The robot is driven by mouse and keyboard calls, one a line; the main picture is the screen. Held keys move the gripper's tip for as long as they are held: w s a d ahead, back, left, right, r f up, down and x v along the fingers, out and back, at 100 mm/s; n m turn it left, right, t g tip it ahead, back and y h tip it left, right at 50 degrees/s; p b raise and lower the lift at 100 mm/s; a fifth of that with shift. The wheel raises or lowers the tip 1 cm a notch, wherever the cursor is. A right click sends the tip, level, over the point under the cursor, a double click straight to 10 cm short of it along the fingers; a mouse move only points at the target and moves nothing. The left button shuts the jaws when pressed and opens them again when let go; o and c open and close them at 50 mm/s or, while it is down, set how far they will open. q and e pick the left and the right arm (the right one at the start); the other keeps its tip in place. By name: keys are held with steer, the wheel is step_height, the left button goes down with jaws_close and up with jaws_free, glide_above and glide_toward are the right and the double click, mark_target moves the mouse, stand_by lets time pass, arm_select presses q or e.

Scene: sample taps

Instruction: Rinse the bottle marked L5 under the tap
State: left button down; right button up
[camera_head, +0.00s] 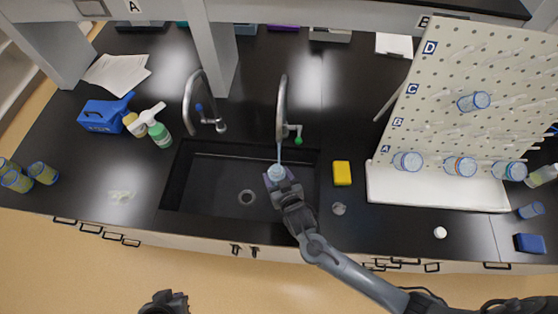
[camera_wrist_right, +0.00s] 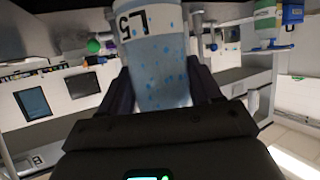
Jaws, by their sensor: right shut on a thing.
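My right gripper (camera_head: 280,186) is shut on the bottle marked L5 (camera_head: 277,173), over the right half of the black sink (camera_head: 215,190). In the right wrist view the bottle (camera_wrist_right: 158,60) sits between the two dark fingers, with its L5 label appearing upside down and blue drops on its clear wall. The right tap (camera_head: 282,105), with a green knob (camera_head: 298,140), is above the bottle. A thin pale blue stream of water (camera_head: 279,152) runs from its spout down to the bottle. My left gripper (camera_head: 165,303) is at the bottom edge, away from the counter; its jaws are unclear.
A second tap (camera_head: 190,105) with a blue knob stands left. A yellow sponge (camera_head: 342,173) lies right of the sink. A pegboard (camera_head: 450,90) with several bottles stands at the right. Spray bottles (camera_head: 158,130) and a blue box (camera_head: 100,116) are at the left.

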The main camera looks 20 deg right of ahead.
mark_target(276, 182)
steer(key=shift+s+a+r+p, duration=0.35)
steer(key=shift+s+r+p, duration=0.1)
steer(key=shift+s+p, duration=0.2)
steer(key=shift+s+a+r+p, duration=0.4)
steer(key=shift+s+p, duration=0.15)
steer(key=shift+s, duration=0.1)
steer(key=shift+s+a+r+p, duration=0.25)
steer(key=shift+s+p, duration=0.15)
steer(key=shift+s, duration=0.1)
steer(key=shift+s+a+r+p, duration=0.1)
steer(key=shift+s+a+p, duration=0.1)
steer(key=shift+s+p, duration=0.25)
